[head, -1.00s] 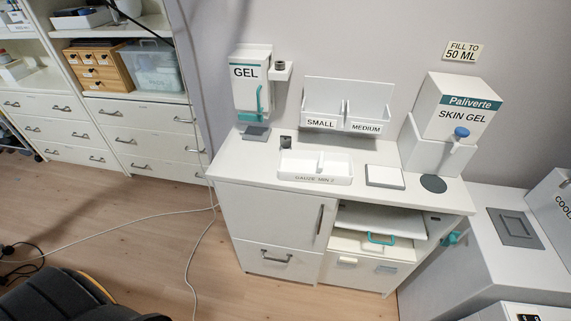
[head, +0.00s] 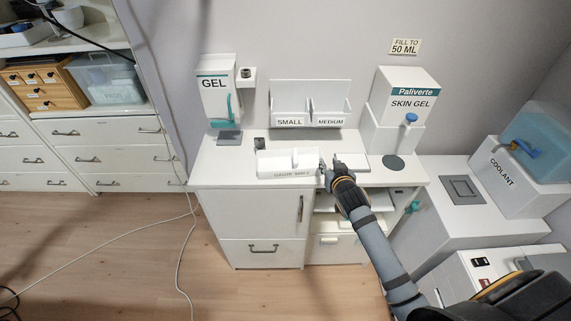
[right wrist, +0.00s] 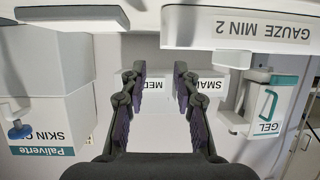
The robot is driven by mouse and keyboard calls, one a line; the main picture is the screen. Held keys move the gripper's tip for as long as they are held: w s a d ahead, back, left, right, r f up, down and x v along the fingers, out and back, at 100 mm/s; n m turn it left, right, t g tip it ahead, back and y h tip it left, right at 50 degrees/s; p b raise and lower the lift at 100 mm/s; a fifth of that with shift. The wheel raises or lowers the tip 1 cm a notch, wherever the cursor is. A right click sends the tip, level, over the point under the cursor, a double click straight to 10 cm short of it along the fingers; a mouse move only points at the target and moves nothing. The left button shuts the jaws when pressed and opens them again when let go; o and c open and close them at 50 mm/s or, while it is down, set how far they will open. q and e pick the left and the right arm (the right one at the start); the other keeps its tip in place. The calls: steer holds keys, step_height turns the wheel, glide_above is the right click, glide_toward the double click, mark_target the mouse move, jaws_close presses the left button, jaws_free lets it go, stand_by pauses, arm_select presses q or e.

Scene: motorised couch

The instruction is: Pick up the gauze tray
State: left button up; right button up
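The gauze tray (head: 268,170) is a white, shallow, divided tray labelled "GAUZE MIN 2". It sits on the white counter near its front edge. Its labelled front also shows at the top right of the right wrist view (right wrist: 240,33). My right gripper (head: 330,162) is just right of the tray's right end in the head view. My left gripper is not in view.
A flat white pad (head: 353,161) lies right of my gripper. Behind stand the SMALL/MEDIUM holder (head: 310,93), the GEL dispenser (head: 214,97) and the skin gel box (head: 403,100). A coolant unit (head: 500,178) stands far right. The counter's left front is mostly clear.

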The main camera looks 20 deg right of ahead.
steer(key=x, duration=0.3)
steer(key=shift+w+f, duration=0.1)
steer(key=shift+w, duration=0.1)
steer(key=shift+s+f+p+x, duration=0.1)
steer(key=shift+f+p+x, duration=0.15)
steer(key=shift+x, duration=0.65)
steer(key=shift+s+f+p+x, duration=0.15)
steer(key=shift+p+x, duration=0.1)
steer(key=shift+x, duration=0.6)
steer(key=shift+w+f+p+x, duration=0.1)
steer(key=shift+f+p+x, duration=0.15)
steer(key=shift+x, duration=0.65)
steer(key=shift+s+a+r, duration=0.15)
steer(key=shift+s, duration=0.1)
steer(key=shift+c, duration=1.3)
jaws_close()
